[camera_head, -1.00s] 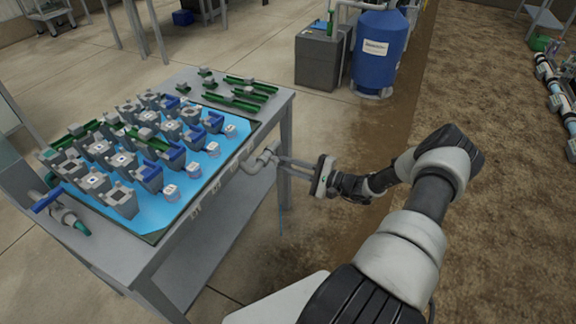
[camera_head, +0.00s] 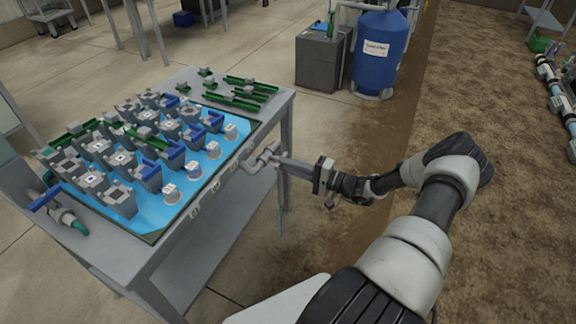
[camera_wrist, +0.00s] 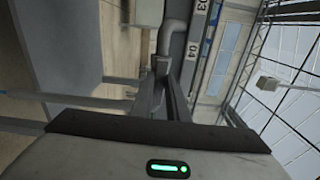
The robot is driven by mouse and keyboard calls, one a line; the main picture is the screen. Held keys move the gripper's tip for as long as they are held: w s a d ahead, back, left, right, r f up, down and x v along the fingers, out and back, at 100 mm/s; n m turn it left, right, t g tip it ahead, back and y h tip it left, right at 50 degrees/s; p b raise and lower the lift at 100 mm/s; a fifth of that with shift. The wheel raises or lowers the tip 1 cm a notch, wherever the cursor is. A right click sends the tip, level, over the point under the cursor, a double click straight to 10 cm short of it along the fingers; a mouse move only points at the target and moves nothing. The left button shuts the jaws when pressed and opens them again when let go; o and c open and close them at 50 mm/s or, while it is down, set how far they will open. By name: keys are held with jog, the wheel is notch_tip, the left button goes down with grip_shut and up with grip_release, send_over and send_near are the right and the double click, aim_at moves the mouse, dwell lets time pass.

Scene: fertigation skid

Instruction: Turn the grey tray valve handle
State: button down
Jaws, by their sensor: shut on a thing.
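The grey tray valve (camera_head: 262,158) sticks out from the right edge of the grey table. In the wrist view its grey bent pipe (camera_wrist: 171,36) runs up from my fingertips. My gripper (camera_head: 280,161) reaches it from the right, with its fingers pointing left at the valve. In the wrist view my gripper (camera_wrist: 163,72) has its fingers drawn together on the small grey handle (camera_wrist: 161,63) at the pipe's end. The fingertips hide most of the handle, so its exact angle cannot be told.
The grey table (camera_head: 232,190) carries a blue tray (camera_head: 150,212) with several grey and blue blocks and small cups. A valve with a blue handle (camera_head: 45,199) sits at the left edge. A blue tank (camera_head: 377,55) stands behind.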

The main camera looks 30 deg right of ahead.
jog(key=c, duration=1.7)
grip_release()
jog(key=p+v, duration=0.2)
jog(key=v, duration=1.5)
jog(key=shift+s+d, duration=0.15)
jog(key=shift+s, duration=0.05)
